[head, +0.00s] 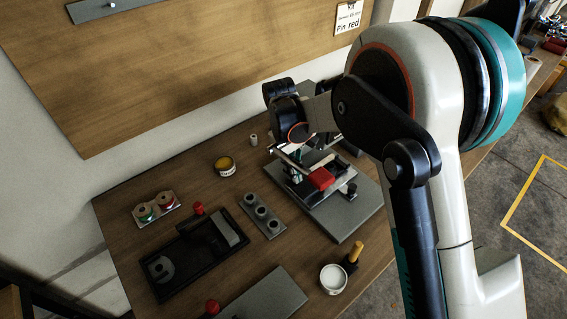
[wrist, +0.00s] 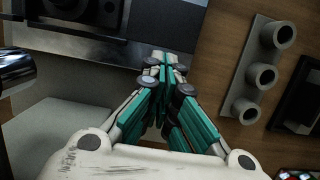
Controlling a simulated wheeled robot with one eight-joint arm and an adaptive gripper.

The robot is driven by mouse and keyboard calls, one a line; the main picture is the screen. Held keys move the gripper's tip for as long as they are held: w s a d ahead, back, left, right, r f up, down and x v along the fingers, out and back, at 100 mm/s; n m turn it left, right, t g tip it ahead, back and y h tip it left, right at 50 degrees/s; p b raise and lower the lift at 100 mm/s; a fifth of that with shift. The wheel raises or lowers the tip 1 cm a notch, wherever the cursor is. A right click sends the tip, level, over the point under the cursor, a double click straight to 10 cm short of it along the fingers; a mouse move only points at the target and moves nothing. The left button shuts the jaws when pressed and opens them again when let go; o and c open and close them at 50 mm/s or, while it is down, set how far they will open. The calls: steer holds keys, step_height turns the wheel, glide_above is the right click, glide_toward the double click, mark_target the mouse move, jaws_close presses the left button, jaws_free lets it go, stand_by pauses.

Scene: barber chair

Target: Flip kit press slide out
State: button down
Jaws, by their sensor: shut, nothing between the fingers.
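The press (head: 318,178) stands on a grey base plate (head: 345,212) on the wooden table, with a red block (head: 321,179) at its front. My gripper (head: 297,153) is over the far left part of the press, partly hidden by my wrist and the press. In the wrist view my gripper (wrist: 168,62) is shut and empty, with its teal fingers together. Its tips are close to the edge of a metal slab (wrist: 90,48) of the press; I cannot tell whether they touch. Which part is the slide is unclear.
A grey holder with several round sockets (head: 262,213) stands left of the press and also shows in the wrist view (wrist: 250,75). A black tray (head: 190,255), a yellow-topped tin (head: 225,166), a white cup (head: 333,279) and spools (head: 154,207) are around. A board (head: 180,60) hangs behind.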

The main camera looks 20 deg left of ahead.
mark_target(311, 194)
steer(key=s+d, duration=0.1)
steer(key=d, duration=0.1)
steer(key=s+d, duration=0.1)
steer(key=d, duration=0.1)
steer(key=s+d, duration=0.1)
steer(key=d, duration=0.1)
steer(key=shift+s+d, duration=0.3)
steer(key=shift+d, duration=0.05)
steer(key=v, duration=1.2)
steer(key=shift+a, duration=0.15)
steer(key=shift+w, duration=0.1)
steer(key=shift+r, duration=0.1)
